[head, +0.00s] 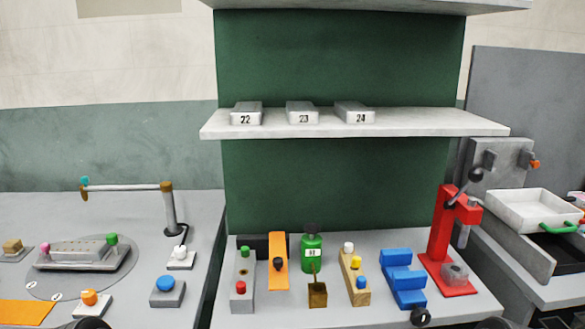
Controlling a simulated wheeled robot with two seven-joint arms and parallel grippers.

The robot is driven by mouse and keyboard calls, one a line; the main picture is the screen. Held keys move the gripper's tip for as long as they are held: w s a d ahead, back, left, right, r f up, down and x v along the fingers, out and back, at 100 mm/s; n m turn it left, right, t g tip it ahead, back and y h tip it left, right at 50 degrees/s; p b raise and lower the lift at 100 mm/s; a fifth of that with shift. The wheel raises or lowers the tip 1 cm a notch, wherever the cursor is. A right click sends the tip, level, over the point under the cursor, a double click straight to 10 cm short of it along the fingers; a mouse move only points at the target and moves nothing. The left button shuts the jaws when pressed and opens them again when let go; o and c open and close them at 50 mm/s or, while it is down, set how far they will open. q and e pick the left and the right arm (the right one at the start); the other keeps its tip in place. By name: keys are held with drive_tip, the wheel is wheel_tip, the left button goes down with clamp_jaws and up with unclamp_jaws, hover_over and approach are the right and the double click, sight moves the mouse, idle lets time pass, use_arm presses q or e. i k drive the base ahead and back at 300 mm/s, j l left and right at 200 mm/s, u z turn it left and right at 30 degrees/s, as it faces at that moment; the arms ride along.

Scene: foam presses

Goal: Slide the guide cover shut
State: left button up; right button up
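No part is labelled as the guide cover. The likeliest one is an orange plate (278,254) with a dark knob (278,264), on the middle table. It lies lengthwise, pointing away from me, beside a dark block (252,241) at its back left. I cannot tell from this view how far it is slid along. Neither gripper can be made out. Only dark rounded shapes show at the bottom edge, at lower left and lower right, and I cannot tell what they are.
Left of the plate stands a grey block (243,281) with red and green knobs. To its right are a green canister (312,254), a wooden block (353,277), a blue stepped block (403,279) and a red press (445,245). A shelf (420,123) hangs above.

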sight(279, 273)
drive_tip(key=l+z, duration=0.25)
drive_tip(key=l, duration=0.65)
drive_tip(key=l+z, duration=0.25)
drive_tip(key=l, duration=0.65)
drive_tip(key=i+j, duration=0.15)
drive_tip(key=j, duration=0.15)
drive_tip(key=i+j, duration=0.15)
drive_tip(key=j, duration=0.15)
